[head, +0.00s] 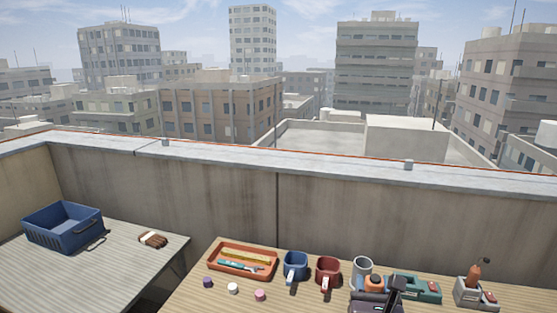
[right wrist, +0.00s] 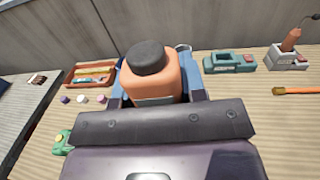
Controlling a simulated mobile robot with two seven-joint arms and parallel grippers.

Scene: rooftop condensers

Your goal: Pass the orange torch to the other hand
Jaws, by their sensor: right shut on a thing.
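The orange torch (head: 374,283) shows in the head view at the lower right, just in front of the grey mug. In the right wrist view the orange torch (right wrist: 155,80) has a dark round cap that points up and away. My right gripper (head: 378,296) is shut on it, with a finger on each side of its body. The lower part of the torch is hidden by the gripper. Whether the torch touches the table cannot be told. My left gripper is in neither view.
The table holds an orange tray (head: 214,266), blue mug (head: 295,262), red mug (head: 327,268), grey mug (head: 362,265), teal device (head: 428,291) and a grey stand (head: 468,294). Small caps lie in front of the tray. A blue crate (head: 62,230) and brush (head: 152,239) are on the left table.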

